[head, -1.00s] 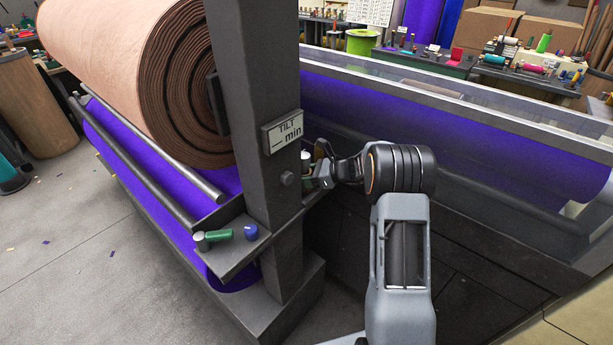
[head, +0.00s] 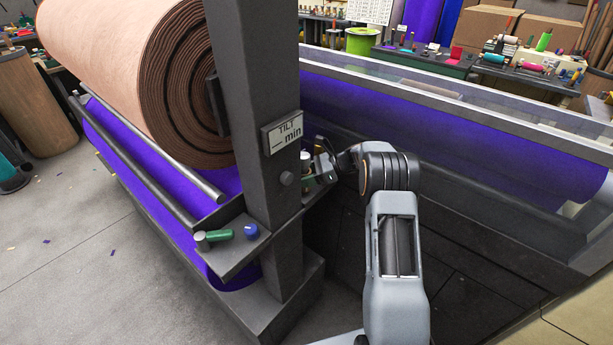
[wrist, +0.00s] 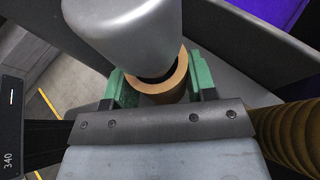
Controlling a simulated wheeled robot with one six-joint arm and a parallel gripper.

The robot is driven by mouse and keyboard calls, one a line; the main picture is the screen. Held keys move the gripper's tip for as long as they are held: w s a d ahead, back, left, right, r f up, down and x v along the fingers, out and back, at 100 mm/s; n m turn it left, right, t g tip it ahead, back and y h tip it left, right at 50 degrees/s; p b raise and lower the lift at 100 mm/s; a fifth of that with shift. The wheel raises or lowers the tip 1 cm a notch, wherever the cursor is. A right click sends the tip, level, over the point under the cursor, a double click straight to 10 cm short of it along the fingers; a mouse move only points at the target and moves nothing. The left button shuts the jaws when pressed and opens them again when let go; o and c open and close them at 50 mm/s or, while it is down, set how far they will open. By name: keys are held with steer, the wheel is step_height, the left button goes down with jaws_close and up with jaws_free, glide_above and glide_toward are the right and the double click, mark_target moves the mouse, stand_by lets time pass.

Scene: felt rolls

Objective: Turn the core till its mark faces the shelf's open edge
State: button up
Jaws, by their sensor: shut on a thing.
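In the wrist view the core (wrist: 165,93) is a tan ring with a dark hollow, between the two green fingers of my gripper (wrist: 160,88). The fingers touch it on both sides. A rounded grey shape covers its far part, and I see no mark on the visible part. In the head view my gripper (head: 322,170) is just right of the dark post, low over the shelf (head: 232,262). The core cannot be made out clearly there. The post hides part of the shelf.
A large brown felt roll (head: 130,70) hangs at left.

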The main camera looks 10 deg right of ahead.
steer(key=o, duration=0.9)
steer(key=m+t+h, duration=0.1)
steer(key=m+t, duration=0.1)
steer(key=m+t+h+b, duration=0.1)
steer(key=m+t, duration=0.3)
steer(key=shift+s+a+f+h+b, duration=0.1)
steer(key=shift+s+a+h+b, duration=0.05)
steer(key=shift+s+h+b, duration=0.2)
steer(key=b+v, duration=0.1)
steer(key=v, duration=1.3)
steer(key=s+a+n+g+h, duration=0.3)
steer(key=s+a+n+g, duration=0.1)
steer(key=s+a+n, duration=0.55)
steer(key=s+n+h, duration=0.2)
steer(key=s+n, duration=0.2)
steer(key=s+a+n+h+b, duration=0.1)
steer(key=s+n+h, duration=0.1)
steer(key=s+n, duration=0.2)
steer(key=s+n+g+h, duration=0.1)
steer(key=s+n+h, duration=0.1)
steer(key=n, duration=0.3)
steer(key=shift+s+a+f+n+b, duration=0.1)
steer(key=shift+s+a+n+b, duration=0.1)
steer(key=shift+s, duration=0.25)
steer(key=shift+s+a+f+n+b, duration=0.1)
steer(key=shift+s+f+b, duration=0.1)
steer(key=shift+s, duration=0.25)
